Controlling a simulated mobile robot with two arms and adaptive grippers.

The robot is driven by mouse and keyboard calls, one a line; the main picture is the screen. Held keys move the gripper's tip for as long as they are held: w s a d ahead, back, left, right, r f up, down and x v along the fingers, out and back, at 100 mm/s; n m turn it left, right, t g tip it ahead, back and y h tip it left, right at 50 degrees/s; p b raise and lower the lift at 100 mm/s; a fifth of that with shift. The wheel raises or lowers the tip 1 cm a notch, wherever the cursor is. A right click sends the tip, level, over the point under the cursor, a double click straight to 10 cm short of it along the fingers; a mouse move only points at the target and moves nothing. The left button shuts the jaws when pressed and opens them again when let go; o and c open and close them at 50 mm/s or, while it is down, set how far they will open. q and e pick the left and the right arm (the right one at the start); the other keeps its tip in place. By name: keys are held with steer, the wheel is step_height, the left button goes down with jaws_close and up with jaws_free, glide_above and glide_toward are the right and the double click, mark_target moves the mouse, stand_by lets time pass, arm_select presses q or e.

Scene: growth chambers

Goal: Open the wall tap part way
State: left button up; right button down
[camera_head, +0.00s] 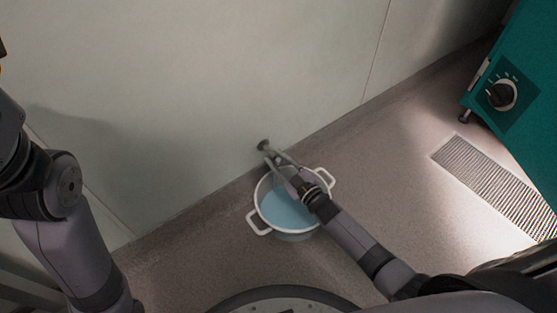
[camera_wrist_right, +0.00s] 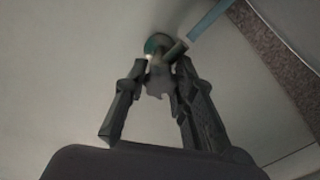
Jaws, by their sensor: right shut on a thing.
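The wall tap (camera_head: 263,146) sticks out low from the pale wall, above a white two-handled pot (camera_head: 256,228) on the floor. The pot holds light-blue liquid (camera_head: 285,212). My right gripper (camera_head: 276,160) reaches over the pot to the tap. In the right wrist view the fingers (camera_wrist_right: 160,80) stand around the tap's handle (camera_wrist_right: 157,84), with the round wall mount (camera_wrist_right: 156,43) and spout beyond. The handle's exact angle is hard to read. A light-blue strip (camera_wrist_right: 208,20) runs from near the spout's end and looks like flowing water. My left gripper is out of view.
A teal cabinet (camera_head: 530,60) with a black dial (camera_head: 501,95) stands at the right. A floor grate (camera_head: 490,180) lies in front of it. The floor between the pot and the grate is clear.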

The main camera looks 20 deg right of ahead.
steer(key=c, duration=1.3)
jaws_free()
steer(key=shift+c, duration=0.2)
steer(key=v, duration=1.2)
